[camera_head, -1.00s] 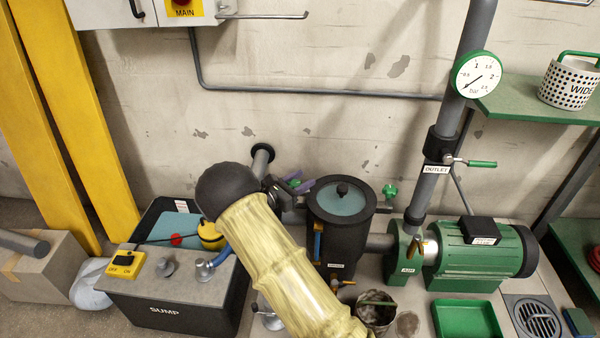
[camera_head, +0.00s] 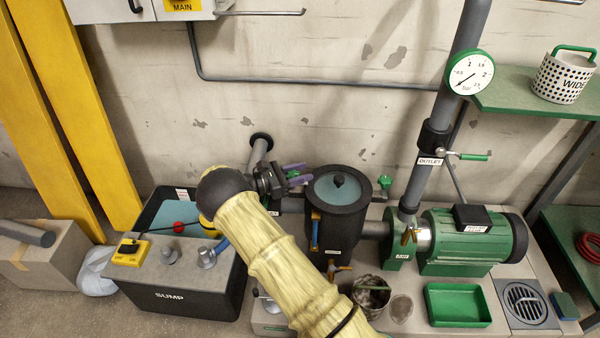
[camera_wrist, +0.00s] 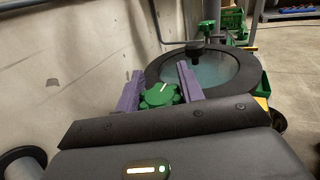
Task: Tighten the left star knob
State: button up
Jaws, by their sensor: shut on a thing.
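The left star knob (camera_wrist: 160,95) is green with a pale line on top, in the middle of the wrist view. My gripper (camera_wrist: 158,88) has its two purple fingers on either side of the knob and is shut on it. In the head view my gripper (camera_head: 299,173) is at the left of the dark strainer pot (camera_head: 338,226), and the knob is mostly hidden by the fingers. The right star knob (camera_head: 385,182), also green, is on the pot's other side. It also shows in the wrist view beyond the pot's lid (camera_wrist: 177,68).
A green pump motor (camera_head: 468,243) and a green tray (camera_head: 458,305) are at the right. The sump box (camera_head: 178,303) is at the left. A round can (camera_head: 371,292) stands in front of the pot. The wall is close behind.

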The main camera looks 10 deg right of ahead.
jog(key=o, duration=0.8)
jog(key=shift+a, duration=0.1)
jog(key=shift+a+r+p, duration=0.1)
jog(key=shift+a+p, duration=0.2)
jog(key=shift+a, duration=0.3)
jog(key=a+p, duration=0.1)
jog(key=a, duration=0.4)
jog(key=s+a+p, duration=0.1)
jog(key=a, duration=0.4)
jog(key=s+a+p, duration=0.1)
jog(key=a, duration=0.5)
jog(key=shift+s, duration=0.25)
